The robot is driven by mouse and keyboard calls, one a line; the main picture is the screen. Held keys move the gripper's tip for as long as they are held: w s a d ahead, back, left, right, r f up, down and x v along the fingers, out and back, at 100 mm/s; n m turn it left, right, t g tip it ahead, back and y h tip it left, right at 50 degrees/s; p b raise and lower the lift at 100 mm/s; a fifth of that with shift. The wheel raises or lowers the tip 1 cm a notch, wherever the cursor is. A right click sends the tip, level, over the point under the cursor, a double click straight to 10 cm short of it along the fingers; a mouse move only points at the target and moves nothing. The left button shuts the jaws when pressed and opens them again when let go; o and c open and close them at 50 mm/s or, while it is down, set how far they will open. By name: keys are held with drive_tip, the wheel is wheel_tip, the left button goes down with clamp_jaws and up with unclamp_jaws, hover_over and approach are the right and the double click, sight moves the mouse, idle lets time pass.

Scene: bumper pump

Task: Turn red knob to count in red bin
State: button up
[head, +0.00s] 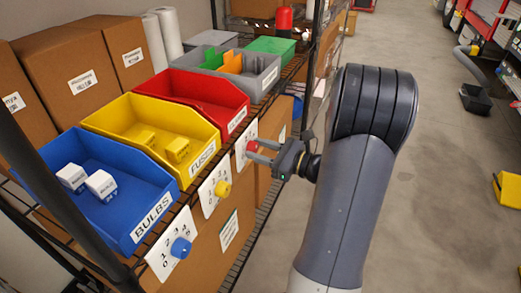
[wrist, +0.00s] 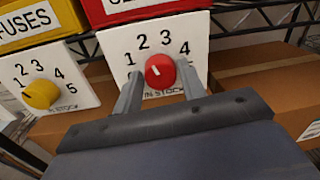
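The red knob (wrist: 161,72) sits on a white number card (wrist: 118,42) below the red bin (head: 190,94). A pale mark on the knob lies left of its centre; the exact number it points at is hard to tell. Numbers 1 to 4 show; my left finger covers the lower left of the dial. My gripper (wrist: 160,78) has one finger on each side of the knob, with a small gap at least on the left, so it looks open. In the head view my gripper (head: 254,150) reaches the knob from the right. I see no items in the visible part of the red bin.
The yellow bin (head: 125,115) holds yellow blocks and has a yellow knob (head: 223,189). The blue bin (head: 110,215) holds white boxes and has a blue knob (head: 181,247). Cardboard boxes (wrist: 250,75) sit on the wire shelf behind the cards. Open floor (head: 450,180) lies right.

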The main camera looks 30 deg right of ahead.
drive_tip(key=c, duration=0.6)
drive_tip(key=shift+f+n+b, duration=0.15)
drive_tip(key=shift+n+b, duration=0.15)
drive_tip(key=shift+b, duration=0.1)
drive_tip(key=n+b, duration=0.3)
drive_tip(key=shift+f+n, duration=0.15)
drive_tip(key=shift+n, duration=0.15)
drive_tip(key=shift+n+b, duration=1.8)
drive_tip(key=shift+b, duration=0.05)
drive_tip(key=shift+r, duration=0.2)
drive_tip(key=o, duration=1)
